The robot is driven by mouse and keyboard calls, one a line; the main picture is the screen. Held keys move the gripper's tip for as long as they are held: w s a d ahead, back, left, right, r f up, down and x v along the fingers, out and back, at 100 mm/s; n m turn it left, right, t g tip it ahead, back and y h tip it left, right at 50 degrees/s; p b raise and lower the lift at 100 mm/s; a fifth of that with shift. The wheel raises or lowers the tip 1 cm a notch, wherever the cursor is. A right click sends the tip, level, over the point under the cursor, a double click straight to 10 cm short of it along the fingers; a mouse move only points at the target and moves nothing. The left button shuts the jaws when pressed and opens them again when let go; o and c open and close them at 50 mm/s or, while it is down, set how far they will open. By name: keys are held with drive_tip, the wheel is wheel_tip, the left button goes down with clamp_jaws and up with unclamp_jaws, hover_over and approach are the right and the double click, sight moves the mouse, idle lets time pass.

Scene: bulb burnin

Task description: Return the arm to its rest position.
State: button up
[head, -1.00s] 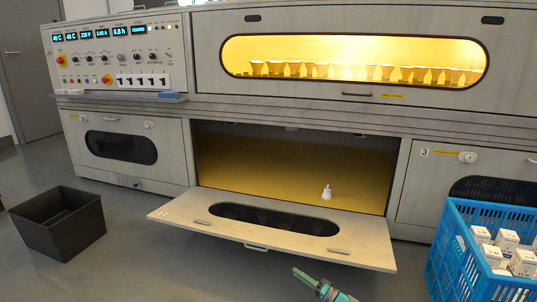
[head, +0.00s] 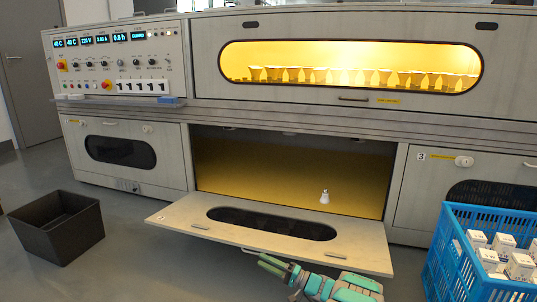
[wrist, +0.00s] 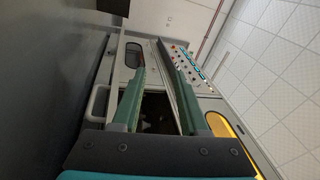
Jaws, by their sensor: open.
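My gripper (head: 268,264) shows at the bottom of the head view, in front of the lowered door, with my teal arm behind it at the lower right. In the wrist view its two long fingers (wrist: 158,85) stand apart with nothing between them. The wrist view is turned on its side and shows the cabinet front and control panel (wrist: 190,70) beyond the fingers. A small white bulb (head: 324,197) stands upright inside the open lower compartment, well away from my gripper.
The lowered door (head: 180,216) juts out low before the open compartment. A blue crate (head: 455,270) with white boxes stands at the right. A black bin (head: 85,235) sits on the floor at the left. Lit bulbs line the upper window (head: 350,53). Floor between bin and door is clear.

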drive_tip(key=s+a+r+n+g+y, duration=0.1)
drive_tip(key=s+a+r+n+g, duration=0.1)
drive_tip(key=s+a+r+g, duration=0.35)
drive_tip(key=s+a+r+n+g, duration=0.1)
drive_tip(key=s+a+r+g, duration=0.2)
drive_tip(key=s+a+r, duration=0.5)
drive_tip(key=s+r+n+g+h, duration=0.25)
drive_tip(key=s+r, duration=0.25)
drive_tip(key=s, duration=0.3)
drive_tip(key=s+r+n+g+h, duration=0.1)
drive_tip(key=s+r+g+h, duration=0.15)
drive_tip(key=s+r, duration=0.35)
drive_tip(key=s+d+f+m+t+h, duration=0.1)
drive_tip(key=s+d+f+h, duration=0.1)
drive_tip(key=s+d+h, duration=0.55)
drive_tip(key=s+d+f+h, duration=0.25)
drive_tip(key=s+d, duration=0.65)
drive_tip(key=s, duration=0.6)
drive_tip(key=s+d+f+m+t+h, duration=0.1)
drive_tip(key=s+d+h, duration=0.1)
drive_tip(key=s+d, duration=0.3)
drive_tip(key=s+d+m+t+h, duration=0.1)
drive_tip(key=s+d+h, duration=0.1)
drive_tip(key=d, duration=0.5)
drive_tip(key=s+p+v, duration=0.2)
drive_tip(key=p+v, duration=1.1)
drive_tip(key=p, duration=0.1)
drive_tip(key=shift+s+r+h, duration=0.3)
drive_tip(key=shift+s+r, duration=0.1)
drive_tip(key=shift+r, duration=0.15)
